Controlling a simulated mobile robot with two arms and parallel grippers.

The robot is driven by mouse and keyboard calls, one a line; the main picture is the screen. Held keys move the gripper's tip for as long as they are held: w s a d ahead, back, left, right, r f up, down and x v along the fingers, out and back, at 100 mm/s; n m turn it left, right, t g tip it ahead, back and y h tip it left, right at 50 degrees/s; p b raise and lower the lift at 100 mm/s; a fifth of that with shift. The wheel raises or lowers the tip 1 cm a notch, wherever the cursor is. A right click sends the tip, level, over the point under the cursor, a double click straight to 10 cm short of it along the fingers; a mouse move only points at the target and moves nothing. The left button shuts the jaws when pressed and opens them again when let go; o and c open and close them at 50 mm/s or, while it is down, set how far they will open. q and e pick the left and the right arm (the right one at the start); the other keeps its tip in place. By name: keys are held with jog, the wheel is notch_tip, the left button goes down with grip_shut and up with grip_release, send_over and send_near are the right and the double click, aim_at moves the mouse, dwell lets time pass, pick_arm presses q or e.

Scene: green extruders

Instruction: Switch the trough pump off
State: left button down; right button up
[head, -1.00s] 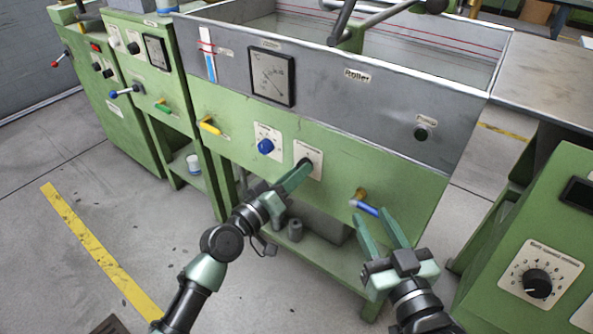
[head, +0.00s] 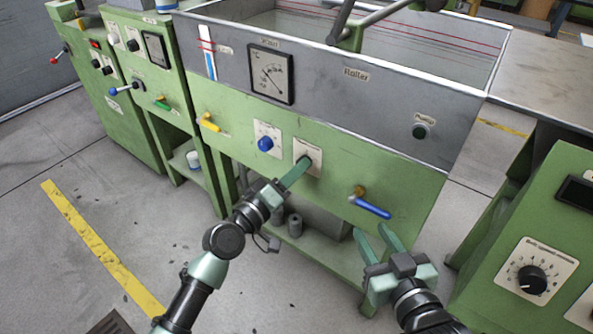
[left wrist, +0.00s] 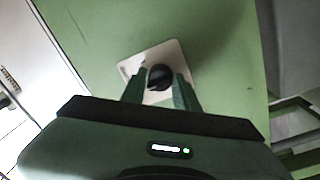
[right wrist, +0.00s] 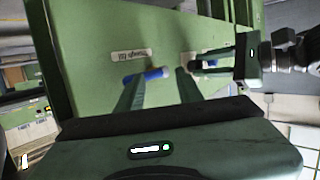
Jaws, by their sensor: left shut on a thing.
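A black rotary knob sits on a white plate (head: 310,149) on the green front of the trough machine; it shows clearly in the left wrist view (left wrist: 159,76). My left gripper (head: 299,171) is shut on this knob, one finger on each side of it, and hides most of it in the head view. A dark round button or lamp labelled "Pump" (head: 421,131) is on the grey trough wall. My right gripper (head: 370,229) is open and empty, just below and apart from a blue valve lever (head: 372,209), which also shows in the right wrist view (right wrist: 147,76).
A blue knob (head: 265,144) sits left of the plate. A green cabinet with a black dial (head: 532,280) stands at right. The floor in front is clear.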

pick_arm(q)
jog(key=c, duration=1.1)
grip_release()
jog(key=shift+a, duration=0.1)
jog(key=v, duration=0.7)
jog(key=shift+s+a+f, duration=0.15)
jog(key=shift+s+a, duration=0.1)
jog(key=shift+s, duration=0.05)
pick_arm(e)
jog(key=shift+s+d+f+g, duration=0.1)
jog(key=shift+s+f+g, duration=0.1)
jog(key=shift+f+g, duration=0.3)
